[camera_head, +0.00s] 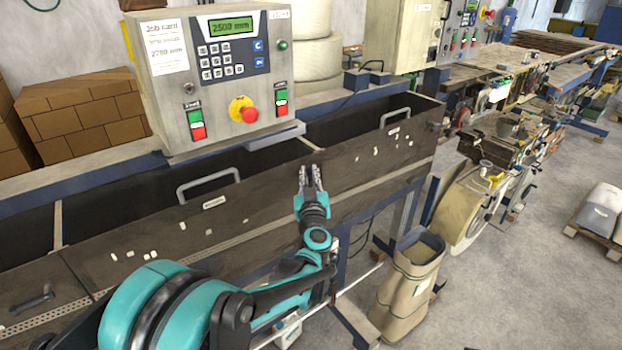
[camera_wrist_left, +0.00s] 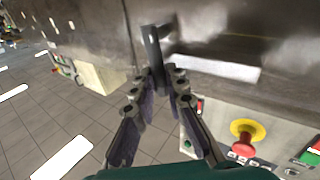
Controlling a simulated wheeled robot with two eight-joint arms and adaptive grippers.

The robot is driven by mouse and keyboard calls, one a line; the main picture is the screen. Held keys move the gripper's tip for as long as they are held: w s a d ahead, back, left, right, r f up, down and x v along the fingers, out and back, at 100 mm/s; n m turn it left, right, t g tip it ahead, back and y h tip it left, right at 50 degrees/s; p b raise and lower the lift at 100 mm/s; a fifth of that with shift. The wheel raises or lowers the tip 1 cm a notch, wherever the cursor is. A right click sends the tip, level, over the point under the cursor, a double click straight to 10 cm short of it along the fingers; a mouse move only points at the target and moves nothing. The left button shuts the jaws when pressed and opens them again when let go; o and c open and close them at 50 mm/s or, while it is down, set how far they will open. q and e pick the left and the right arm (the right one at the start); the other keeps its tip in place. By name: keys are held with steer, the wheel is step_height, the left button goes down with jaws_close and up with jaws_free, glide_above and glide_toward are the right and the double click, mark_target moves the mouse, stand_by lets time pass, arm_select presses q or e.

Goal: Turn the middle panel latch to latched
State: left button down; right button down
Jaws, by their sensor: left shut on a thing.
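The middle panel (camera_head: 165,235) is a dark, worn metal front with a grey bar handle on top. My left gripper (camera_head: 311,172) is at its right part, fingers pointing up against the panel face. In the left wrist view, my left gripper (camera_wrist_left: 166,78) has its fingertips closed on the middle panel latch (camera_wrist_left: 152,45), a small grey metal lever standing out from the panel. The gripper hides the latch in the head view, and I cannot tell its exact turn. My right gripper is not in view.
A control box (camera_head: 215,75) with a red emergency button (camera_head: 249,114) stands above the panel. Another latch (camera_head: 33,301) is on the left panel. A paper sack (camera_head: 408,285) stands on the floor at right. Machinery (camera_head: 520,125) fills the back right.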

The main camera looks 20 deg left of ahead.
arm_select(q)
steer(key=f+n+y+b, duration=0.1)
steer(key=n+y+b, duration=0.1)
steer(key=n+b, duration=0.1)
steer(key=s+a+f+n+t+y+b, duration=0.1)
steer(key=n+y+b, duration=0.1)
steer(key=n+b, duration=0.2)
steer(key=s+f+n+t+y+b, duration=0.1)
steer(key=n+b, duration=0.2)
steer(key=shift+a+n+y+b, duration=0.25)
steer(key=shift+n+y+b, duration=0.05)
steer(key=shift+y, duration=0.1)
steer(key=n+y+b, duration=0.1)
steer(key=n+y, duration=0.1)
steer(key=n, duration=0.1)
steer(key=f+n+g+y+b, duration=0.1)
steer(key=n+y, duration=0.1)
steer(key=shift+s+a+n+b, duration=0.15)
steer(key=shift+s+n+b, duration=0.05)
steer(key=shift+n+b, duration=0.2)
steer(key=shift+f+n+g+y+b, duration=0.3)
steer(key=shift+n+g+y, duration=0.35)
steer(key=shift+n, duration=0.5)
steer(key=shift+f+n+g+y+b, duration=0.15)
steer(key=shift+n+g+y+b, duration=0.15)
steer(key=shift+n+g+y, duration=0.6)
steer(key=shift+f+n+g+y+b, duration=0.3)
steer(key=shift+n+y, duration=0.15)
steer(key=shift+n, duration=1.2)
